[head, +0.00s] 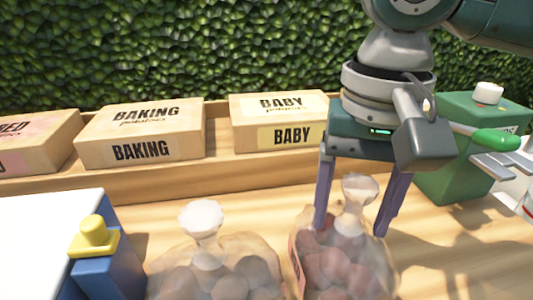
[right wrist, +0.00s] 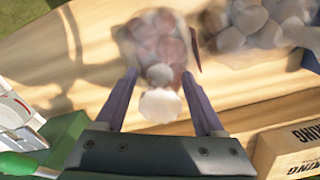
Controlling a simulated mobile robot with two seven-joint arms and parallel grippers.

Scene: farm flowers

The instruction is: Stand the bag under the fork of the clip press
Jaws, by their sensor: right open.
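A clear bag of reddish potatoes (head: 335,268) stands upright on the table, its gathered neck and pale top (head: 360,187) upward. My right gripper (head: 352,233) points down over it, open, one finger on each side of the neck. In the right wrist view the bag (right wrist: 153,40) lies between and beyond the open fingers (right wrist: 159,74). I cannot tell whether the fingers touch it. A green machine with a white knob (head: 455,165), a green handle (head: 495,140) and metal prongs (head: 503,164) at the right looks like the clip press. My left gripper is not in view.
A second bag, of paler potatoes (head: 215,275), stands just left. A blue and white device with a yellow knob (head: 94,235) is at the left. Labelled boxes BAKING (head: 142,135) and BABY (head: 280,118) sit in a wooden rack behind. Table between bag and green machine is clear.

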